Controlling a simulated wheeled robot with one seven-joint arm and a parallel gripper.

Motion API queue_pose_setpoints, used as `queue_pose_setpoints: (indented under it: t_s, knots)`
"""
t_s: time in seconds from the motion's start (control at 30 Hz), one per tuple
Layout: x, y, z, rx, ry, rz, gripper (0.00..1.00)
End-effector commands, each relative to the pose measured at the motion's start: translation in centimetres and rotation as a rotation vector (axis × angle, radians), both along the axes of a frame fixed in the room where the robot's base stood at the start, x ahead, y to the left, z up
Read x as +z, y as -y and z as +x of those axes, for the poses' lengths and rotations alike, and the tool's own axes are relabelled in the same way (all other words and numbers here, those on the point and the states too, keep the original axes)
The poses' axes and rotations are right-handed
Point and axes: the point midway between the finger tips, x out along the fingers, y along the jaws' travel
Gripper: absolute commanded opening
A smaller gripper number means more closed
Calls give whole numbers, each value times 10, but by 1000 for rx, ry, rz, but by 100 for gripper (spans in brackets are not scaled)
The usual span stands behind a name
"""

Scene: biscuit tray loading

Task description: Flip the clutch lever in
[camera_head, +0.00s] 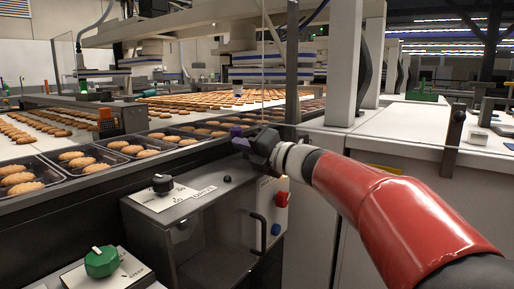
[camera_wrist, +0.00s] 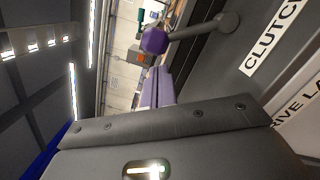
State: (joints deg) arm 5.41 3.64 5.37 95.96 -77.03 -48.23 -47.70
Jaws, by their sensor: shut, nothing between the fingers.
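The clutch lever (camera_wrist: 200,29) shows in the wrist view as a grey rod with a purple knob (camera_wrist: 153,40), running left from a round pivot on a dark panel. A white label reading CLUTCH (camera_wrist: 272,42) is beside the pivot. My gripper (camera_wrist: 158,72) has its pale purple fingers together with nothing between them. In the wrist view the fingertips are just below the knob; I cannot tell whether they touch it. In the head view my gripper (camera_head: 239,142) is above the right end of the grey control box, and the lever is hard to tell apart from it.
A green knob (camera_head: 101,261) is at front left. Biscuit trays (camera_head: 110,163) line the conveyor behind. A vertical post (camera_head: 292,65) stands close behind my gripper.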

Motion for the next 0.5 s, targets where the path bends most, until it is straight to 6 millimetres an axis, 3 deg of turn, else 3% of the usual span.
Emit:
queue_pose_setpoints:
  t_s: [0.17, 0.5]
  knots:
    - [1, -10, 9, 1, 0, 1, 0]
    - [1, -11, 10, -1, 0, 1, 0]
